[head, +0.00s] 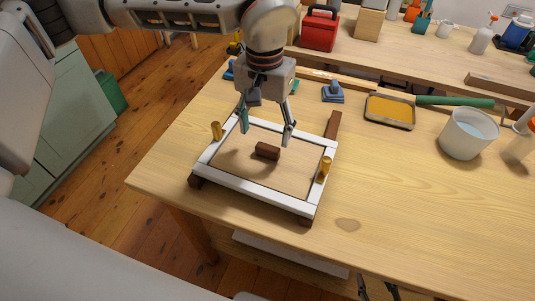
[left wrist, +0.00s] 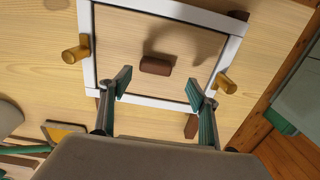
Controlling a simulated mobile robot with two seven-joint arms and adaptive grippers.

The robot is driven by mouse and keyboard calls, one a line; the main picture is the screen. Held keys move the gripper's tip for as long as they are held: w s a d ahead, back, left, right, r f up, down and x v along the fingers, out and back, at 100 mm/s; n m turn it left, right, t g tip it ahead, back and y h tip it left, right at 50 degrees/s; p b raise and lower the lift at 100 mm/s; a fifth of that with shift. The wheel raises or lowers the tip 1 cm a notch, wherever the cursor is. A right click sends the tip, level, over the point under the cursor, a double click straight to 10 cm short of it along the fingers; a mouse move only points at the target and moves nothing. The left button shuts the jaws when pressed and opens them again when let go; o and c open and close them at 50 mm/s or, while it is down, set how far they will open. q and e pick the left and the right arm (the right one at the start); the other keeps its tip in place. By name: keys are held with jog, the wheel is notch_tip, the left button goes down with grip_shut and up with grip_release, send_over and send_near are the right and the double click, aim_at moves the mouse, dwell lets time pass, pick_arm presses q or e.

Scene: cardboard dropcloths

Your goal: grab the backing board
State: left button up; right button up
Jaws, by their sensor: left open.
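The backing board (head: 232,157) is a thin pale wooden panel lying flat inside a white frame (head: 255,190) on the workbench. A small dark brown block (head: 267,151) stands up from its middle like a handle; the block also shows in the left wrist view (left wrist: 155,66). My left gripper (head: 266,137) is open and empty above the board, its teal-padded fingers pointing down. In the left wrist view, the fingers (left wrist: 158,90) are spread wider than the block, and the block lies beyond their tips.
Brass-coloured knobs (head: 216,131) (head: 325,168) stand on opposite sides of the frame. Dark brown strips (head: 333,125) lie beneath it. A yellow tray (head: 390,111), green roll (head: 455,101) and white bucket (head: 468,134) are to the right. The bench's front right is clear.

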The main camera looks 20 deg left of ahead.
aim_at(268, 147)
pick_arm(q)
jog(key=f, duration=0.4)
jog(key=shift+s+d+f, duration=0.25)
jog(key=shift+d, duration=0.15)
jog(key=shift+f, duration=0.55)
jog(key=c, duration=1.2)
